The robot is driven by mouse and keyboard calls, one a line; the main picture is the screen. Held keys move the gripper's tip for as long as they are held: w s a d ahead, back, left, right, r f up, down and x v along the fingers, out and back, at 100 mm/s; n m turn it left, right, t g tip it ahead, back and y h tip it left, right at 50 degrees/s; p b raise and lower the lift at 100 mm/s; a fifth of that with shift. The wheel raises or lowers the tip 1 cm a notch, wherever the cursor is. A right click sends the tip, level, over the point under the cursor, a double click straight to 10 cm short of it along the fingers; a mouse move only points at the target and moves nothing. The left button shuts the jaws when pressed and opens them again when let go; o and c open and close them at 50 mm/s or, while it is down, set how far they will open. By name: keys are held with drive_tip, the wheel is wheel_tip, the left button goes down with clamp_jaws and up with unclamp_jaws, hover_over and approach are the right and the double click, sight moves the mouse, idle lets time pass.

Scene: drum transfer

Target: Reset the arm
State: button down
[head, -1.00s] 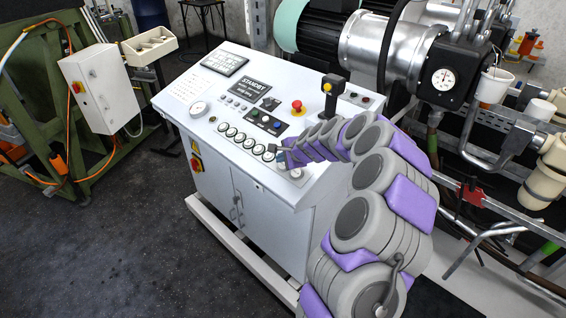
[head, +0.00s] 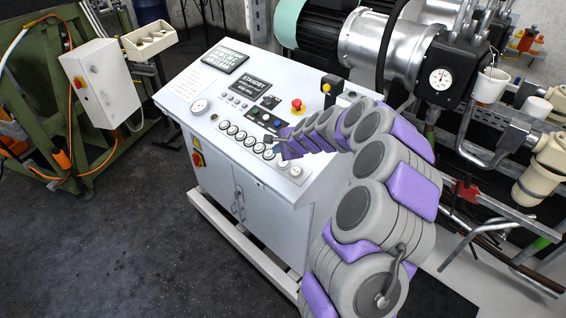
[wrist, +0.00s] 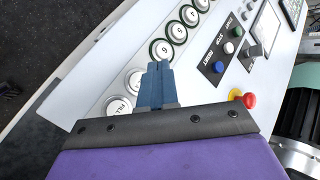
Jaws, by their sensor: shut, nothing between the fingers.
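My gripper (wrist: 158,68) shows in the wrist view as two dark blue fingers closed together, with nothing between them. It is over the row of round white buttons (wrist: 163,50) on the console, and a numbered button shows just beyond the fingertips. I cannot tell how high it is above the panel. In the head view, my gripper (head: 279,148) is small, near the right end of the button row (head: 241,137). My arm reaches to it from the lower right in a bent arc. The white console (head: 262,205) stands in the middle.
A red emergency button (head: 297,105) and a yellow-topped lever (head: 331,88) stand up from the panel near my arm. Pipes and a pump with a gauge (head: 441,79) crowd the right. A white box (head: 101,85) is at the left. Dark floor (head: 110,240) is clear at lower left.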

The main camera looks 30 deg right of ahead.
idle(0.3)
drive_tip(key=s+a+r+n+g+y+b, duration=0.15)
drive_tip(key=s+a+r+n, duration=0.3)
drive_tip(key=s+a, duration=0.45)
drive_tip(key=s+a+r+n+g+y, duration=0.1)
drive_tip(key=s+a+r+n+g, duration=0.2)
drive_tip(key=s+a+n, duration=0.6)
drive_tip(key=s+f+n+g+h+b, duration=0.1)
drive_tip(key=s+n+g+h, duration=0.1)
drive_tip(key=s, duration=1.3)
drive_tip(key=s+f+n+g+h+b, duration=0.1)
drive_tip(key=s+f+n+g+h, duration=0.1)
drive_tip(key=s, duration=1.3)
drive_tip(key=shift+s+a+n+g+b, duration=0.35)
drive_tip(key=shift+n+g, duration=0.5)
drive_tip(key=shift+g, duration=0.2)
